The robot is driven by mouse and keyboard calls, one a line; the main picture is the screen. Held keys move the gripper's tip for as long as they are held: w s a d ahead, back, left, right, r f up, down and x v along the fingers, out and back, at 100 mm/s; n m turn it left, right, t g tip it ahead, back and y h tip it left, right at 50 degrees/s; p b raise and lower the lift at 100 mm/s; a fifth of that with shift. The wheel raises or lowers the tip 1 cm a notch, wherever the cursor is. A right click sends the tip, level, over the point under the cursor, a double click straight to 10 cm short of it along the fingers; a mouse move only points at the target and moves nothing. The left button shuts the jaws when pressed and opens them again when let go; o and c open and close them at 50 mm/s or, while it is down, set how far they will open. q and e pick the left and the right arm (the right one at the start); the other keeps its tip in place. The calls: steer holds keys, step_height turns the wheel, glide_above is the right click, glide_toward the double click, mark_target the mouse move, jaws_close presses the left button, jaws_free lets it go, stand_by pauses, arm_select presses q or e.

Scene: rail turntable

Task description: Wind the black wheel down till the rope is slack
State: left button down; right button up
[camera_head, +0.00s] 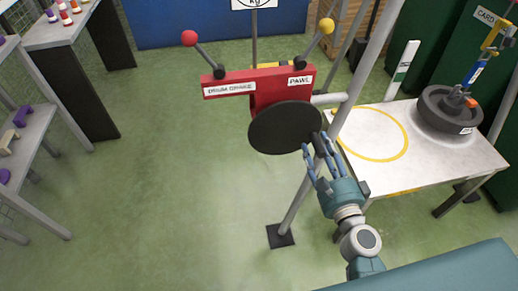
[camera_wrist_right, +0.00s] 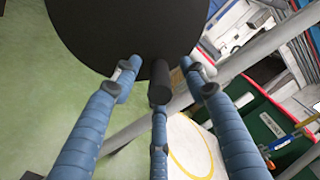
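The black wheel (camera_head: 285,128) is mounted below a red bracket labelled DRUM BRAKE and PAWL (camera_head: 272,82). It also fills the top of the right wrist view (camera_wrist_right: 115,30). A short dark handle (camera_wrist_right: 158,88) sticks out from the wheel's edge towards me. My right gripper (camera_head: 321,160) is at this handle, on the wheel's right side. In the right wrist view its fingers (camera_wrist_right: 160,92) are spread, two beside the handle and one below it, not visibly closed on it. I cannot make out the rope. My left gripper is not in view.
A red-knobbed lever (camera_head: 190,39) and a yellow-knobbed lever (camera_head: 326,26) rise from the bracket. A dark round weight (camera_head: 445,108) sits on a white table (camera_head: 365,172) with a yellow circle, beneath a yellow hook (camera_head: 492,42). A grey post stands right of the wheel.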

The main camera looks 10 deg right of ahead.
jaws_close()
steer(key=shift+r+n, duration=0.15)
steer(key=shift+n, duration=0.15)
